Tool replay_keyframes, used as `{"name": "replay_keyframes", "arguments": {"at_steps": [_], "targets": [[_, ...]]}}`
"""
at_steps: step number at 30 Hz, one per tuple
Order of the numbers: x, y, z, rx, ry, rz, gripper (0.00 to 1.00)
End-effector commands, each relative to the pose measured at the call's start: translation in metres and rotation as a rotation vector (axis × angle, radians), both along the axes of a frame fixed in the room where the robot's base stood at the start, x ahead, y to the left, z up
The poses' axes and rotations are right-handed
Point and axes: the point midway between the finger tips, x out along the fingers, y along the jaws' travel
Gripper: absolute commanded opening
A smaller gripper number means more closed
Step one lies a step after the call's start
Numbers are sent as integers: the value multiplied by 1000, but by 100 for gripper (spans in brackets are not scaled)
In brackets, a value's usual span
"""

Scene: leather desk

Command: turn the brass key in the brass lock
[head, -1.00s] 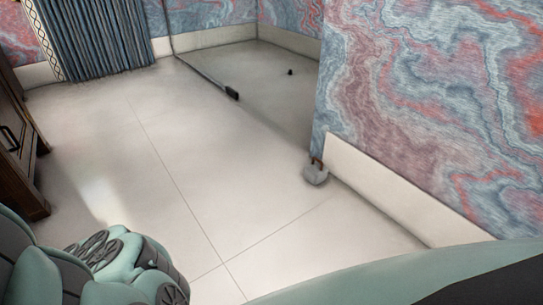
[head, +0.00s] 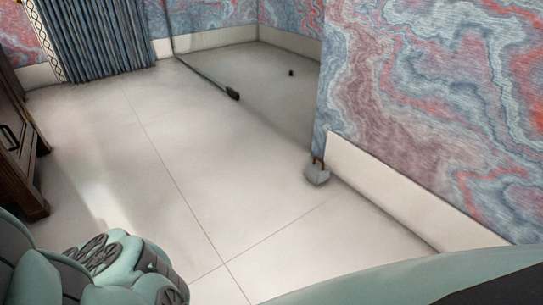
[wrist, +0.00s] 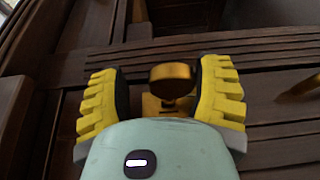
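In the wrist view, my gripper (wrist: 160,84) is open, with one yellow ridged finger on each side. A rounded brass piece, which looks like the head of the brass key (wrist: 172,78), stands between the fingers. There is a clear gap to the left finger; the right finger is very close to it, and I cannot tell whether they touch. Below it, more brass shows, probably the brass lock (wrist: 152,106), partly hidden by my gripper's pale green body. The key's shaft is hidden. Neither key, lock nor gripper fingers show in the head view.
Dark brown wooden slats (wrist: 270,58) surround the brass in the wrist view. Another brass piece (wrist: 299,88) is at the right edge.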

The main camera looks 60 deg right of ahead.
Motion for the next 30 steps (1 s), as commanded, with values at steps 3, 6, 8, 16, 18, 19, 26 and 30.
{"name": "replay_keyframes", "arguments": {"at_steps": [3, 6, 8, 16, 18, 19, 26, 30], "targets": [[0, 0, 0, 0, 1, -1, 69], [0, -1, 0, 0, 1, -2, 69], [0, -1, 0, 0, 1, -2, 69], [-9, 2, -1, 5, 4, 8, 69], [-13, 3, -1, 6, 4, 10, 69], [-15, 2, -1, 5, 6, 10, 69], [-29, 0, -1, 1, 4, 5, 69], [-39, 1, -1, 5, 5, 8, 69]]}}
